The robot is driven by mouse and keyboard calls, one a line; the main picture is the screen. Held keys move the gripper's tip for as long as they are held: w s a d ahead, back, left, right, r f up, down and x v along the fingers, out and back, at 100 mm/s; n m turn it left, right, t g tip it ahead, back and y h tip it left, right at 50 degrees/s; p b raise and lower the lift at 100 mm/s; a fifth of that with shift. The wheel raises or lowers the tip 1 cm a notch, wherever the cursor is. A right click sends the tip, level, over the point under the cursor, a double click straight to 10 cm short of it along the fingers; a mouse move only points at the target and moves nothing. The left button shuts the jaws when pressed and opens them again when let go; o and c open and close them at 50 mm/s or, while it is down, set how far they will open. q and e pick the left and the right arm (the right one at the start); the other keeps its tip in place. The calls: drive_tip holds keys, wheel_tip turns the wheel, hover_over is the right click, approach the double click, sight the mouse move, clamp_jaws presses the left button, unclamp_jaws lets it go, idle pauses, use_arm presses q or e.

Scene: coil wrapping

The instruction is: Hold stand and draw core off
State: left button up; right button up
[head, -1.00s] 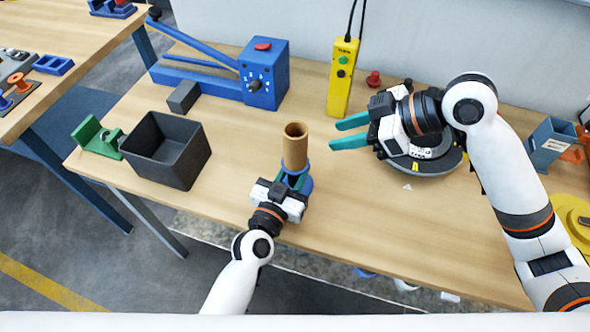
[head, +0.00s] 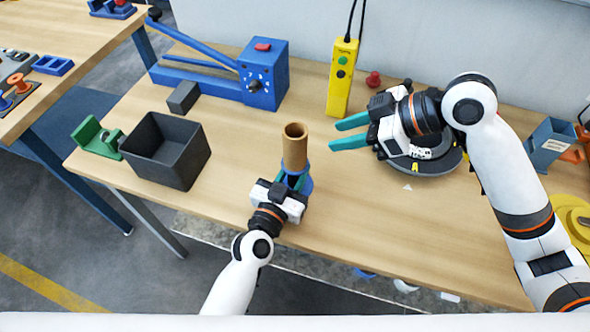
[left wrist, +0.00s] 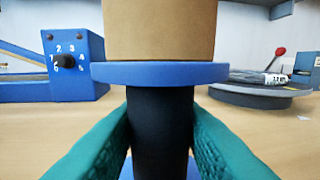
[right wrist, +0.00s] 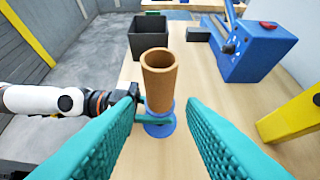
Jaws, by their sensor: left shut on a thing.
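A brown cardboard core (head: 295,146) stands upright on a blue stand (head: 306,184) near the front middle of the table. In the left wrist view the core (left wrist: 160,30) rests on the stand's blue flange (left wrist: 160,73), above a black post (left wrist: 160,120). My left gripper (head: 293,180) is shut on the stand's post, just below the flange. My right gripper (head: 340,134) is open and empty, to the right of the core and apart from it. In the right wrist view the hollow core (right wrist: 159,80) shows between the open fingers, farther off.
A dark bin (head: 166,150) and a green block (head: 97,138) are at the left. A blue machine with a lever (head: 264,75) and a yellow control box (head: 343,78) stand at the back. A dark round turntable (head: 432,163) lies below my right wrist. The table's front right is clear.

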drive_tip(key=shift+o, duration=1.4)
drive_tip(key=shift+a, duration=0.1)
drive_tip(key=shift+o, duration=1.4)
drive_tip(key=shift+w+a+r, duration=0.1)
drive_tip(key=shift+a+r, duration=0.05)
drive_tip(key=shift+a, duration=0.1)
wheel_tip(320, 180, up, 4)
drive_tip(key=n+g+h, duration=0.4)
drive_tip(key=n+h, duration=0.2)
drive_tip(key=n, duration=0.4)
hover_over(295, 147)
drive_tip(key=shift+w+a+f, duration=0.2)
drive_tip(key=shift+w, duration=0.25)
drive_tip(key=f+h, duration=0.1)
drive_tip(key=f, duration=0.2)
drive_tip(key=w+f+n+h, duration=0.1)
drive_tip(key=f, duration=0.2)
drive_tip(key=f+n+h, duration=0.1)
drive_tip(key=f, duration=0.2)
drive_tip(key=shift+w+d+f+t+h, duration=0.2)
drive_tip(key=shift+w+d+t+h, duration=0.15)
drive_tip(key=shift+d+t+h, duration=0.05)
